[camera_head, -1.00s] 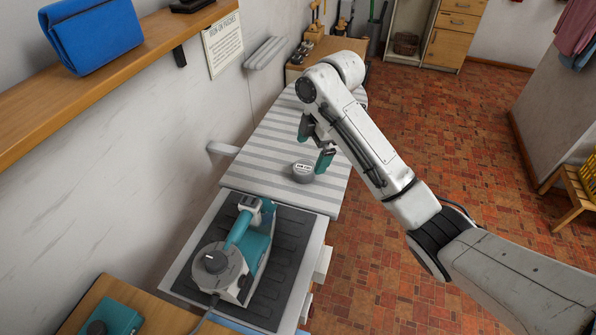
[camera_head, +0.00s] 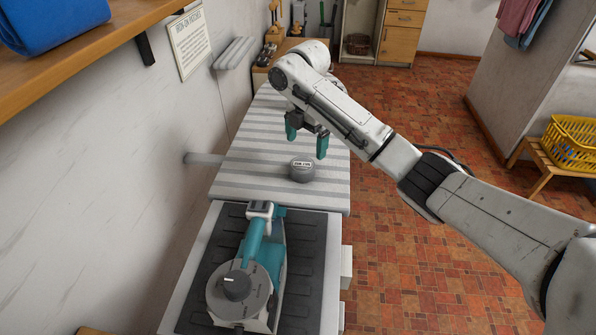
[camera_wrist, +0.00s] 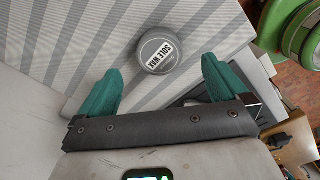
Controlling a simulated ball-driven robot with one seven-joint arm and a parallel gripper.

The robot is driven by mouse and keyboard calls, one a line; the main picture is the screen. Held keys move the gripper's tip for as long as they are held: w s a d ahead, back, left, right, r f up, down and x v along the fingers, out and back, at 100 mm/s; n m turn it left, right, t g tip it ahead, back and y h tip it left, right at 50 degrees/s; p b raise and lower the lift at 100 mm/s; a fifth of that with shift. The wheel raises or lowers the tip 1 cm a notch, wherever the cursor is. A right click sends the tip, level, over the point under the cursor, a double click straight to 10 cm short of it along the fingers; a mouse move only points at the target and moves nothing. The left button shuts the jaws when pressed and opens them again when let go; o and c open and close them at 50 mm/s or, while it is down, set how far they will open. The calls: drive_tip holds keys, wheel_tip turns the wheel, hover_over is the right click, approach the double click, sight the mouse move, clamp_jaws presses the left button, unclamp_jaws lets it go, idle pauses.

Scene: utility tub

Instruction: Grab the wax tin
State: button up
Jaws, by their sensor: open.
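The wax tin (camera_head: 301,170) is a small round grey tin with a white label on its lid. It sits on the grey-striped ironing board (camera_head: 245,160), near the end by the iron. In the wrist view the tin (camera_wrist: 158,53) shows its label reading "SOLE WAX", between and beyond the fingertips. My gripper (camera_head: 307,147) has two teal fingers spread apart and empty. It hangs just above and behind the tin in the head view, apart from it. In the wrist view my gripper (camera_wrist: 158,70) shows a finger on each side of the tin.
A wooden shelf (camera_head: 105,50) with a blue bundle runs along the left wall. A yellow basket (camera_head: 572,143) stands at the right. The board around the tin is clear.

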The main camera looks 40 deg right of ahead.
sight(303, 164)
drive_tip(key=f, duration=0.2)
drive_tip(key=f+p, duration=0.1)
drive_tip(key=f, duration=0.5)
drive_tip(key=shift+w+a+f, duration=0.15)
drive_tip(key=shift+a, duration=0.15)
drive_tip(key=shift+c, duration=0.2)
drive_tip(key=c, duration=1)
